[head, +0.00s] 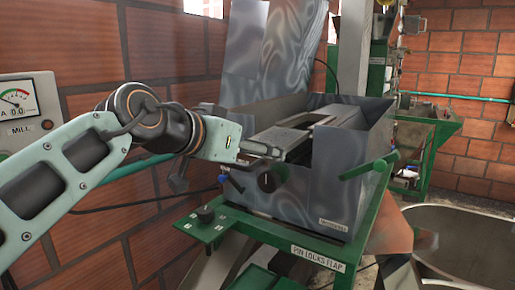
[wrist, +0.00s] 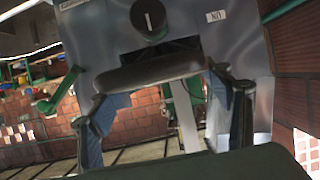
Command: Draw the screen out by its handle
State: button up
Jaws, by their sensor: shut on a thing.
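A grey metal housing (head: 335,185) stands open-topped on a green frame. The screen (head: 300,135) shows as a flat grey piece at the housing's upper left; how far it sits inside I cannot tell. My gripper (head: 268,152) is at the housing's left front, beside the screen's near end. In the wrist view a dark, rounded handle bar (wrist: 155,72) lies across the picture, with a finger of my gripper (wrist: 160,88) at each end, shut on it. The handle is mostly hidden by my gripper in the head view.
A black round knob (head: 266,182) sticks out of the housing below my gripper. A green lever (head: 368,168) projects at the right. A green rail (head: 320,258) labelled "PIN LOCKS FLAP" runs in front. A brick wall (head: 165,50) stands close behind at the left.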

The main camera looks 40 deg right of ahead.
jog(key=shift+s+a+r+b, duration=0.15)
jog(key=shift+s+a, duration=0.1)
jog(key=shift+a, duration=0.6)
jog(key=shift+s+a+f+b, duration=0.15)
jog(key=shift+s+a, duration=0.1)
jog(key=shift+a, duration=0.6)
jog(key=shift+r, duration=0.1)
